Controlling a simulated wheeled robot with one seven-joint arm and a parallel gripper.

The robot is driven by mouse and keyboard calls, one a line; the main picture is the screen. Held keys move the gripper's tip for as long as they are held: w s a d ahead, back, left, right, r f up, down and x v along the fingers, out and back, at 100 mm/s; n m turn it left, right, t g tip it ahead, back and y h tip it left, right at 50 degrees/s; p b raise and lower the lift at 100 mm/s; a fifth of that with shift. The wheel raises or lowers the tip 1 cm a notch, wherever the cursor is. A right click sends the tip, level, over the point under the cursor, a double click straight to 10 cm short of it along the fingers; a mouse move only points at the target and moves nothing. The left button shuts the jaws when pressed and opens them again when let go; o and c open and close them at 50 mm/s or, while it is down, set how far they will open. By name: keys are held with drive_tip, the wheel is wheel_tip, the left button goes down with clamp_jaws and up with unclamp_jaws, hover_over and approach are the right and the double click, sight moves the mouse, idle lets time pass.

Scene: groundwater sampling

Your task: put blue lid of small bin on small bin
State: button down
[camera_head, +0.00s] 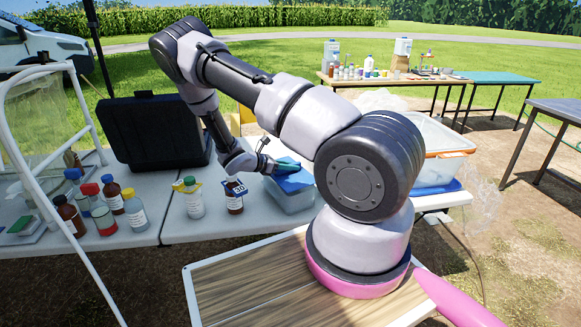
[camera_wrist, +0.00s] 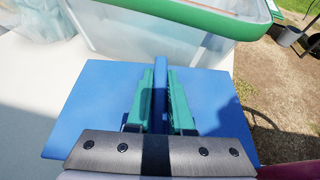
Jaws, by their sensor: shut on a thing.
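The blue lid (camera_head: 294,181) is flat and lies over the top of the small bin (camera_head: 291,201), a clear box on the white table in the head view. I cannot tell whether the lid touches the rim all round. My gripper (camera_head: 284,165) is above the lid. In the wrist view, the green fingers of my gripper (camera_wrist: 160,100) are shut on the upright ridge in the middle of the blue lid (camera_wrist: 95,95). The small bin is hidden under the lid in the wrist view.
A large clear bin (camera_head: 440,166) stands right of the small bin, partly behind my arm. Left are a brown bottle (camera_head: 234,196), a white bottle (camera_head: 193,197), several more bottles and a black case (camera_head: 152,132). A clear container with a green rim (camera_wrist: 180,18) shows beyond the lid.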

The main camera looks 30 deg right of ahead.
drive_tip(key=shift+f, duration=1.25)
idle(0.3)
drive_tip(key=c, duration=0.7)
unclamp_jaws()
drive_tip(key=v, duration=1.1)
drive_tip(key=shift+d, duration=0.1)
drive_tip(key=shift+r, duration=0.15)
